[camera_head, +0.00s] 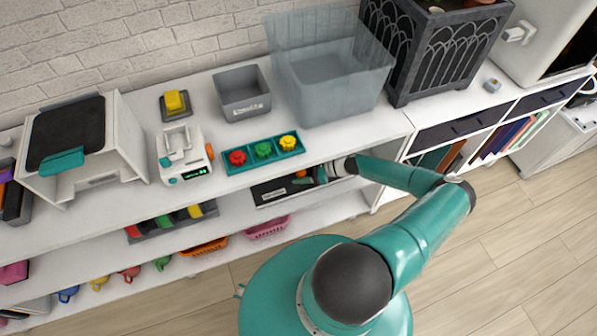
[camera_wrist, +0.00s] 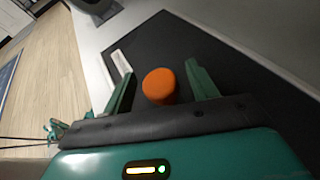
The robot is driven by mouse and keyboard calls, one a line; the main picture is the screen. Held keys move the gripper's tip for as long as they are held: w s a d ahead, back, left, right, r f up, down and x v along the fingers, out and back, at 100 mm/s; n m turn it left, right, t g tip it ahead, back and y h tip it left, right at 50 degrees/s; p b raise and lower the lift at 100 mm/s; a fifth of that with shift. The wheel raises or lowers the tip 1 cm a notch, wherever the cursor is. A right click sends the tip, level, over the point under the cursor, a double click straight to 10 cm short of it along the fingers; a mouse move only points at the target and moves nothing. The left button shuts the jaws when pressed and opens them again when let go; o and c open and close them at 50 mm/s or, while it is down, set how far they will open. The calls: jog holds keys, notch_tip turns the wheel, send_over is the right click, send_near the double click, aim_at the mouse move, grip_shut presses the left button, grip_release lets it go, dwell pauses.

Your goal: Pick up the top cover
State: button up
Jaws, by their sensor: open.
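The top cover appears to be the flat dark panel (camera_head: 272,188) with a pale label and an orange knob (camera_head: 300,175), on the middle shelf under the counter edge. In the wrist view the dark cover (camera_wrist: 225,65) fills much of the picture. Its round orange knob (camera_wrist: 158,86) stands up from it. My gripper (camera_wrist: 160,72) is open, with one green finger on each side of the knob and visible gaps between. In the head view my gripper (camera_head: 322,174) is at the right end of the cover, partly hidden by my arm.
The white counter (camera_head: 225,195) overhangs the shelf. On it are a teal tray (camera_head: 264,152) with red, green and yellow knobs, a grey bin (camera_head: 242,92) and a clear tub (camera_head: 330,75). A tray of coloured blocks (camera_head: 172,220) lies left on the shelf. The wooden floor (camera_head: 525,240) is clear.

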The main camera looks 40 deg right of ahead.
jog(key=c, duration=1.3)
jog(key=shift+o, duration=0.2)
jog(key=shift+r, duration=0.2)
jog(key=shift+r, duration=0.55)
notch_tip(320, 180, up, 2)
jog(key=s+a, duration=0.1)
jog(key=s, duration=1.7)
jog(key=shift+a, duration=0.15)
